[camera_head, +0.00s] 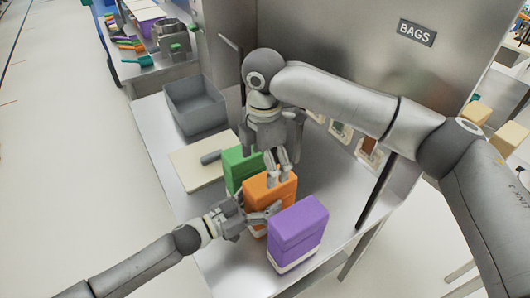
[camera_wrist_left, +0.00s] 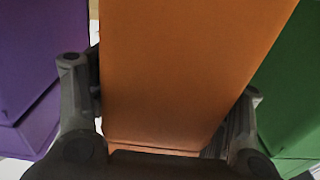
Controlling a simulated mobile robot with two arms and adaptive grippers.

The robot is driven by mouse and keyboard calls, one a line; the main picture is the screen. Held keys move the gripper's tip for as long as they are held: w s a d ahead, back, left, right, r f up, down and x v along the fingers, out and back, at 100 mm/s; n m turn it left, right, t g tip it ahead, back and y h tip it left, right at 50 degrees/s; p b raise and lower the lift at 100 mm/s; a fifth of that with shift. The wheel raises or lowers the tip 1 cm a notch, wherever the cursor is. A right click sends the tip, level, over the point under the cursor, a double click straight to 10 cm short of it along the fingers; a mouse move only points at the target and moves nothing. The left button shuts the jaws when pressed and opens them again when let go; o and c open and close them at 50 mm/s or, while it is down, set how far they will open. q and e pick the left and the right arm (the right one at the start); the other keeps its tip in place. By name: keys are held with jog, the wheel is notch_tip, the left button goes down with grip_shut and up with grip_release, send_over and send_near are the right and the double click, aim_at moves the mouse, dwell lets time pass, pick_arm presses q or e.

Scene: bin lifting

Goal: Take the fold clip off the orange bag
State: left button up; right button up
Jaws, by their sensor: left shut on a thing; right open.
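The orange bag (camera_head: 268,188) stands upright between the green bag (camera_head: 241,166) and the purple bag (camera_head: 298,230). It fills the middle of the left wrist view (camera_wrist_left: 185,70). My left gripper (camera_head: 256,215) is shut on the orange bag low down, with one finger on each side (camera_wrist_left: 165,125). My right gripper (camera_head: 278,175) is open and points down at the top of the orange bag. I cannot make out the fold clip; the right gripper covers part of the bag's top edge.
The steel wall with the BAGS sign (camera_head: 416,33) rises at the back. The steel counter (camera_head: 158,128) has bare room at its left.

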aim_at(264, 182)
notch_tip(264, 182, down, 8)
jog(key=shift+r, duration=0.25)
jog(key=c, duration=1.2)
jog(key=shift+r, duration=0.3)
jog(key=shift+r, duration=0.85)
jog(key=shift+r, duration=2.05)
pick_arm(q)
jog(key=o, duration=1.6)
jog(key=shift+c, duration=0.2)
